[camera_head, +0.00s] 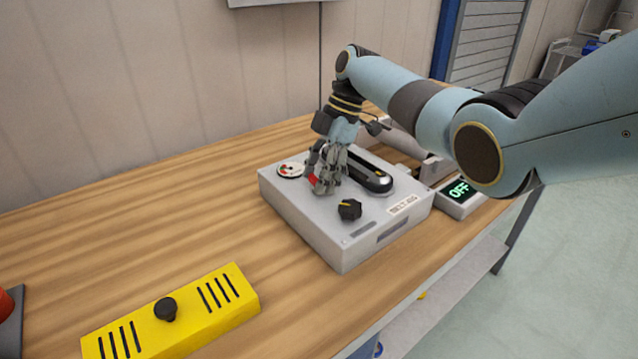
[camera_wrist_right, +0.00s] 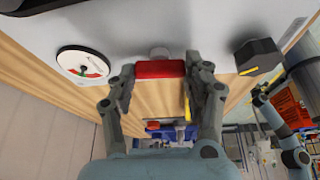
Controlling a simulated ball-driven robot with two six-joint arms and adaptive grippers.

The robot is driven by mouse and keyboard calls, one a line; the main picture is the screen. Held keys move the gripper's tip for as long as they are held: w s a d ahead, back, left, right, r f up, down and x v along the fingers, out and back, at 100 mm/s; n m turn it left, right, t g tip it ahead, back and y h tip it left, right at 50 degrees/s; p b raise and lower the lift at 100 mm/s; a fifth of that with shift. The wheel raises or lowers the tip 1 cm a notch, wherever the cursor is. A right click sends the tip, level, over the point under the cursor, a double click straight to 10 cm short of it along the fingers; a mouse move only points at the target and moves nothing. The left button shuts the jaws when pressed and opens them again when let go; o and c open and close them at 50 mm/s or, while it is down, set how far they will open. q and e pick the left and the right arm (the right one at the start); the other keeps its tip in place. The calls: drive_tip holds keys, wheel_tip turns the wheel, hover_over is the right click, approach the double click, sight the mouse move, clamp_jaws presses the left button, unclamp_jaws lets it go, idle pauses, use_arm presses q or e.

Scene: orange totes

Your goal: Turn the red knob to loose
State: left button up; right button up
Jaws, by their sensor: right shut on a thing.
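The red knob (camera_wrist_right: 160,69) shows in the right wrist view as a red bar between the two fingers of my right gripper (camera_wrist_right: 163,82). The gripper is shut on it, with one finger at each end. In the head view my right gripper (camera_head: 328,186) reaches down onto the grey box, and only a bit of the red knob (camera_head: 312,181) shows beside the fingers. A round dial (camera_head: 291,170) with a red and green scale sits just left of the gripper; it also shows in the wrist view (camera_wrist_right: 84,62). My left gripper is not in view.
The grey box (camera_head: 345,245) stands on the wooden table and bears a black knob (camera_head: 350,209) and a dark oblong part (camera_head: 372,176). A yellow box (camera_head: 205,310) lies at front left. Bare table lies left of the grey box.

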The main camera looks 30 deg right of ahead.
drive_tip(key=shift+f+n+g+b, duration=0.1)
drive_tip(key=shift+n+g+b, duration=0.2)
drive_tip(key=shift+n+b, duration=0.3)
drive_tip(key=o, duration=1.2)
drive_tip(key=v, duration=1.2)
drive_tip(key=shift+w+a, duration=0.1)
